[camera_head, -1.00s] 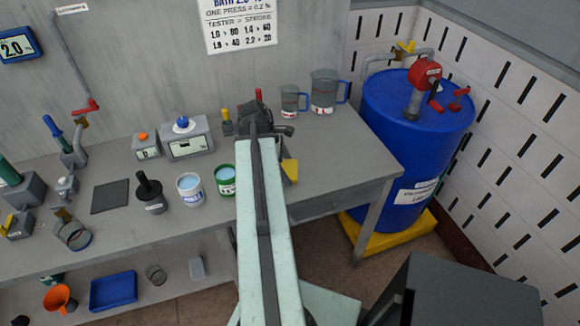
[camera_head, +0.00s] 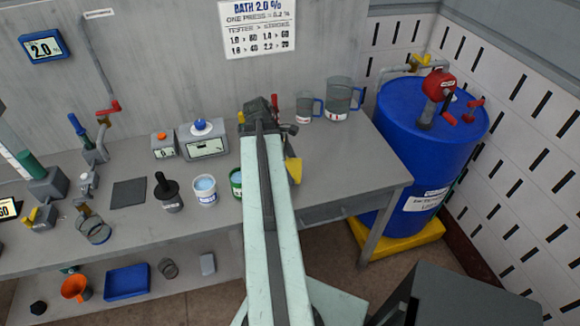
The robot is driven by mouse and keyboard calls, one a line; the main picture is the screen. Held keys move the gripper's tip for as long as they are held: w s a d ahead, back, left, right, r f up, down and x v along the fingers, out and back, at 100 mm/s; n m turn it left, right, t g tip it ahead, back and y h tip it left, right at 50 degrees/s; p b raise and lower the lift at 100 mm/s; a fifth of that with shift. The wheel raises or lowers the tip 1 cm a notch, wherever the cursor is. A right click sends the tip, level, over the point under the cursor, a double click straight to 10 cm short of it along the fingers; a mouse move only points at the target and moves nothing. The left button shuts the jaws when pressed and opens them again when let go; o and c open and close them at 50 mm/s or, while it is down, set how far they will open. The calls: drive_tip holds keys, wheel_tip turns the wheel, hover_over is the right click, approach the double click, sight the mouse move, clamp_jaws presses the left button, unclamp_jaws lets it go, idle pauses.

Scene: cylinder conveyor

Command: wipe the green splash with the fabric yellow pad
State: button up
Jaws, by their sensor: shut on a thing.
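My arm (camera_head: 272,220) reaches up the middle of the picture, and its dark joint (camera_head: 258,108) is over the bench. My gripper is hidden behind the arm. A small yellow piece (camera_head: 293,169) sticks out just right of the arm, near the bench's front edge. It may be the fabric pad, but most of it is covered and I cannot see what holds it. I see no green splash on the bare bench or floor; the arm covers part of the bench.
The grey bench (camera_head: 345,165) is clear right of the arm. A white cup (camera_head: 205,190) and a green cup (camera_head: 236,184) stand left of it. Two jugs (camera_head: 341,98) stand at the back. A blue barrel (camera_head: 425,150) stands on a yellow base (camera_head: 425,238) at the right.

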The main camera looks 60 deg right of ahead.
drive_tip(key=shift+r+p, duration=0.6)
drive_tip(key=shift+r, duration=0.45)
wheel_tip(320, 180, up, 3)
drive_tip(key=p, duration=0.3)
drive_tip(key=shift+r, duration=0.15)
